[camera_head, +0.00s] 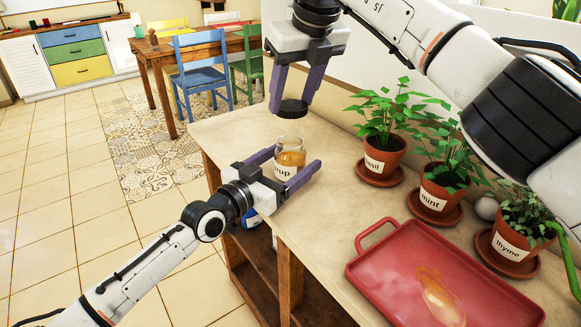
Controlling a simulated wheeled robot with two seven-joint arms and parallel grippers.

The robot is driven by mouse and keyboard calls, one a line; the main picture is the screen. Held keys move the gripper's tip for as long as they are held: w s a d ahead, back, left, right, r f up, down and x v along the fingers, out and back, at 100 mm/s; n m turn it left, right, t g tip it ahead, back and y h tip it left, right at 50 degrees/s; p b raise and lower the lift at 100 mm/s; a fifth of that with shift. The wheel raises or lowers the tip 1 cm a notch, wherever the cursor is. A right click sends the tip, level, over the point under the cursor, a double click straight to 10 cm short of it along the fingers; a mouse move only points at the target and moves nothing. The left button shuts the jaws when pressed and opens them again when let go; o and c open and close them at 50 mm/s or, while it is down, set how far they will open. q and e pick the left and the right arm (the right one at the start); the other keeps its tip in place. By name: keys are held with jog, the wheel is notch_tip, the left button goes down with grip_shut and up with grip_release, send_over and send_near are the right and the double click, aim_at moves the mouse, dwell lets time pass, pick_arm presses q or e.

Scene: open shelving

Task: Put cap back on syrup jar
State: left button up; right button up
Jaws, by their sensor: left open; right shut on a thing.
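The syrup jar (291,158) is a clear glass jar with amber contents and a white label. It stands upright on the shelf top with its mouth uncovered. My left gripper (294,168) is open, with its purple fingers on either side of the jar; I cannot tell whether they touch it. My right gripper (293,103) points down above the jar, shut on the black round cap (292,109). The cap is held flat a little above the jar's mouth, apart from it.
Potted basil (384,155), mint (437,190) and thyme (512,244) stand on saucers along the wall. A red tray (375,268) with an amber smear lies at the front right. Shelf top is clear between tray and jar. A table and chairs stand beyond.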

pick_arm(q)
jog(key=shift+w+d, duration=0.1)
jog(key=shift+w, duration=0.05)
jog(key=c, duration=1.6)
pick_arm(e)
jog(key=shift+a+f, duration=0.1)
jog(key=shift+f, duration=2.35)
jog(key=shift+f, duration=0.9)
jog(key=shift+f, duration=0.5)
